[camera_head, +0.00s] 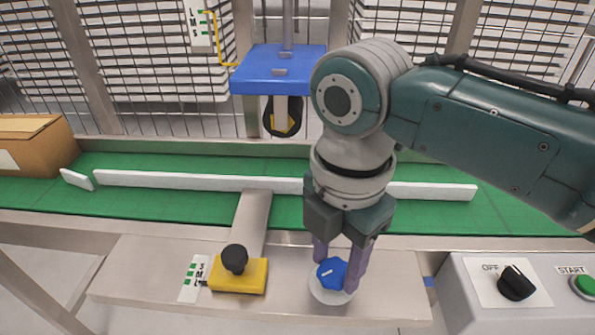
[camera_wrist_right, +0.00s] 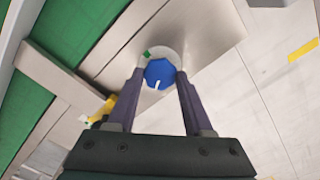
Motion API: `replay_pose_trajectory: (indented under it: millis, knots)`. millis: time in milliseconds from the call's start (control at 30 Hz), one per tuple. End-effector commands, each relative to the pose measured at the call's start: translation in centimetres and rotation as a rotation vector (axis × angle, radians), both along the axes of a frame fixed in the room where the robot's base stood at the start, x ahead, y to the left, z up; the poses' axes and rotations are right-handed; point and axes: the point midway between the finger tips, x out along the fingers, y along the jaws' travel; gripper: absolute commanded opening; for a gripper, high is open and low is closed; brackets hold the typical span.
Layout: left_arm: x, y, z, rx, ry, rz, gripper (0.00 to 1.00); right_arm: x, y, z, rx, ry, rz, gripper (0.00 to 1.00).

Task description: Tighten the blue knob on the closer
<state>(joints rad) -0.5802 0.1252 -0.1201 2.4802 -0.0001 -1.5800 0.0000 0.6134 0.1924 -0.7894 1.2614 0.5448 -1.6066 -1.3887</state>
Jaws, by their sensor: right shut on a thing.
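The blue knob (camera_head: 332,272) has a white pointer line and sits on a round pale base (camera_head: 331,292) on the metal shelf. My right gripper (camera_head: 337,274) reaches down from above, with one finger on each side of the knob, shut on it. In the right wrist view the knob (camera_wrist_right: 160,73) shows between the two fingertips (camera_wrist_right: 160,78), its white line pointing toward the gripper. A green mark (camera_wrist_right: 147,54) shows on the base beside the knob. My left gripper is not in view.
A yellow block with a black ball knob (camera_head: 238,272) stands left on the shelf, beside a label card (camera_head: 193,279). A control box with a black OFF switch (camera_head: 516,283) and green START button (camera_head: 584,285) is at right. Behind run a green conveyor (camera_head: 150,205) and white rail (camera_head: 200,181).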

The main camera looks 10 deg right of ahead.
Motion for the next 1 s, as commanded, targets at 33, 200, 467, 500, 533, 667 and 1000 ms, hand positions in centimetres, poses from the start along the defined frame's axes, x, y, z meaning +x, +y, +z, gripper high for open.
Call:
replay_pose_trajectory:
  millis: [33,200,467,500,533,667,1000]
  knots:
    - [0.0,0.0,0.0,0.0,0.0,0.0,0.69,0.0,0.0,0.0,0.0,0.0,0.0,0.22]
    - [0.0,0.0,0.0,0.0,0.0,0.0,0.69,0.0,0.0,0.0,0.0,0.001,0.0,0.03]
    - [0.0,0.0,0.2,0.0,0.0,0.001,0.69,0.0,0.0,0.1,0.0,0.001,-0.012,0.0]
    - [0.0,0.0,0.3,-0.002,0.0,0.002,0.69,0.0,0.0,0.1,0.0,0.001,-0.02,0.0]
    - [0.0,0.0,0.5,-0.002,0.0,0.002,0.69,0.0,0.0,0.2,0.0,0.0,-0.027,0.0]
    - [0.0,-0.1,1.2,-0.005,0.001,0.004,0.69,0.0,0.0,0.3,0.0,0.002,-0.078,0.0]
    - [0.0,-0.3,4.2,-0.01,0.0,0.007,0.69,-0.1,0.1,0.5,0.001,0.005,-0.347,0.0]
